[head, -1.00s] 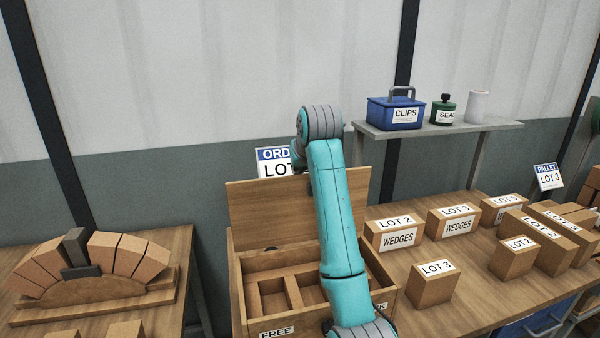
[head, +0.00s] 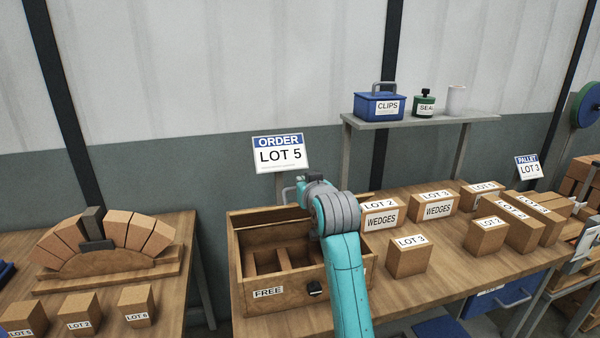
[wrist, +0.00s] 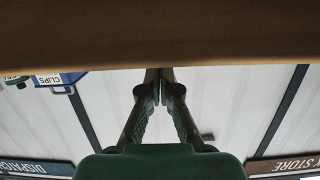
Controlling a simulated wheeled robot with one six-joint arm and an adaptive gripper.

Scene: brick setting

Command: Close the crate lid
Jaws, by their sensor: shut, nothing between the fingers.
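The wooden crate (head: 294,298) stands open on the bench in the head view, its compartments visible and a "FREE" label and dark catch on its front. In the wrist view a broad brown panel (wrist: 160,35), possibly the lid, fills the top. My gripper (wrist: 160,75) is shut and empty, its fingertips at that panel's edge; contact is unclear. My arm hides the crate's right part.
Labelled boxes (head: 408,257) stand close to the crate's right. An order sign (head: 280,154) reading "LOT 5" stands behind it. A shelf (head: 425,125) holds a blue clips box (head: 379,105). A brick arch (head: 105,242) is on the left table.

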